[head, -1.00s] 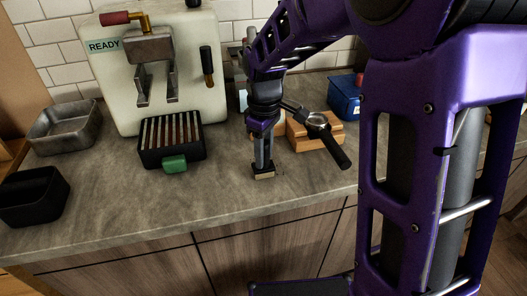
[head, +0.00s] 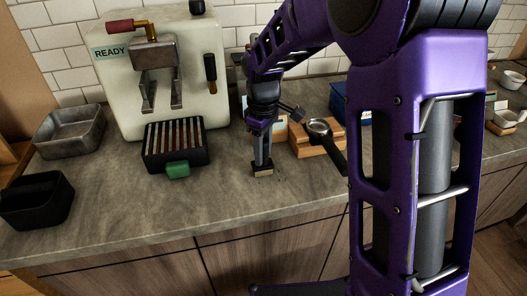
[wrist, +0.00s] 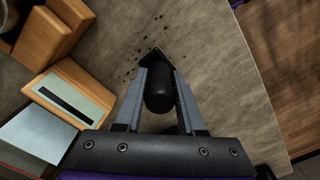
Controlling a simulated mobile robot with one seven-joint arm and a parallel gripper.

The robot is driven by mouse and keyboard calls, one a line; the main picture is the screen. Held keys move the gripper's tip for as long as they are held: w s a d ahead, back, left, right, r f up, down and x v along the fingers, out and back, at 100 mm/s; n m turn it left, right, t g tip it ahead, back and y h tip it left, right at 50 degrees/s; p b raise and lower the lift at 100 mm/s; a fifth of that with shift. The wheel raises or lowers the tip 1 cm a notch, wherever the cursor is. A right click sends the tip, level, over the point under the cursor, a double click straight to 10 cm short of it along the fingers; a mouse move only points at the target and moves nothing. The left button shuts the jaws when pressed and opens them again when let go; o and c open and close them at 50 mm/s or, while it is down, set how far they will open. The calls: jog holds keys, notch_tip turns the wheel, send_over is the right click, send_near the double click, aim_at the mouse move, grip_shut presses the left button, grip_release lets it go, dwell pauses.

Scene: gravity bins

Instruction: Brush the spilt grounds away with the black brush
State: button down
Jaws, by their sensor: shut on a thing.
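My gripper (wrist: 158,85) is shut on the black brush (wrist: 160,95), whose rounded black handle sits between the fingers in the wrist view. A few specks also show beside the brush in the head view.
A wooden stand with a portafilter (head: 317,127) is right of the brush. The espresso machine (head: 163,70) and its drip tray (head: 160,158) stand to the left. A metal pan (head: 70,132) and a black bin (head: 36,200) are far left. Counter in front of the brush is clear.

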jog(key=shift+w+a+r+p, duration=0.15)
jog(key=shift+w+p, duration=0.15)
jog(key=shift+w, duration=0.3)
jog(key=shift+w+a+p, duration=0.1)
jog(key=shift+w+p, duration=0.15)
jog(key=shift+w, duration=0.55)
jog(key=shift+w+a+p, duration=0.2)
jog(key=shift+w+p, duration=0.15)
jog(key=shift+w, duration=0.4)
jog(key=shift+w+a+p, duration=0.15)
jog(key=shift+w+p, duration=0.15)
jog(key=shift+w, duration=0.4)
jog(key=shift+s+d+f+b, duration=0.15)
jog(key=shift+s+d+b, duration=0.1)
jog(key=shift+s, duration=0.55)
jog(key=shift+s+d+f+b, duration=0.15)
jog(key=shift+s+b, duration=0.1)
jog(key=shift+s, duration=0.5)
